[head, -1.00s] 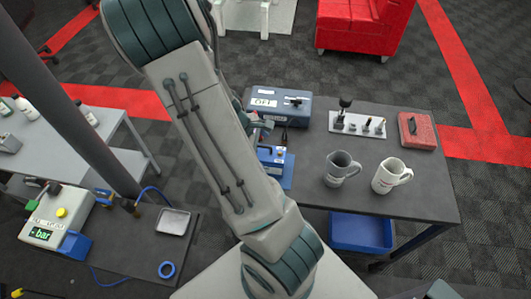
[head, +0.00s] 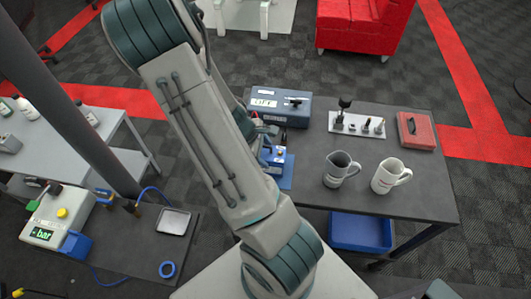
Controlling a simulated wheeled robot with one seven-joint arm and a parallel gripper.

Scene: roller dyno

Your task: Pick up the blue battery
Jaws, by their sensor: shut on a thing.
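The blue battery (head: 279,156), a small blue block with a pale label, is at the left end of the dark table, by a flat blue pad (head: 287,178). My arm covers its left side. My gripper (head: 268,137) shows only in part past the edge of my forearm, at the top of the battery. It is shut on the battery; the fingertips are mostly hidden. I cannot tell whether the battery is clear of the surface below.
A blue instrument box (head: 281,106) stands just behind. A grey mug (head: 340,169), a white mug (head: 390,176), a rack of small parts (head: 357,124) and a red case (head: 416,130) stand to the right. A blue bin (head: 361,231) is below the table.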

